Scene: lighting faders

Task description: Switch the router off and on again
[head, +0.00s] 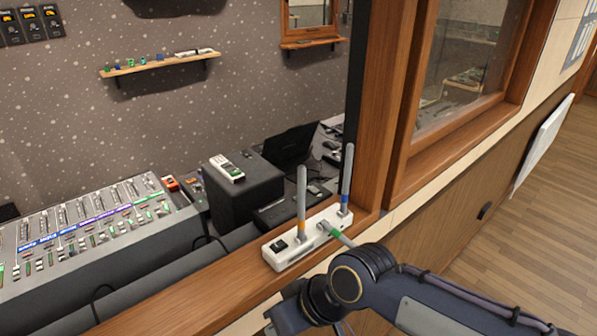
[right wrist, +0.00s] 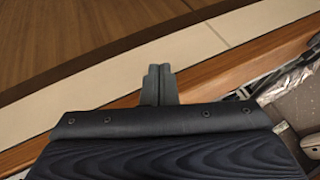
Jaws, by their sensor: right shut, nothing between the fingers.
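The router (head: 291,250) is a white box lying on the wooden sill of the window opening. A black rocker switch (head: 279,245) sits on its top near the left end. Several grey antennas with coloured bases rise from it, including an orange-based one (head: 302,200) and a blue-based one (head: 347,180); a green-based one leans toward my right arm. My right gripper (right wrist: 158,72) is shut and empty in the right wrist view, over the sill edge and pale wall panel. In the head view its wrist is at the bottom, in front of the router, apart from the switch. My left gripper is out of view.
A mixing desk (head: 95,225) with many faders stands left behind the sill. A black box (head: 245,190) and a laptop (head: 290,147) are behind the router. A wooden window post (head: 385,100) rises right of it. The sill (head: 190,300) left of the router is clear.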

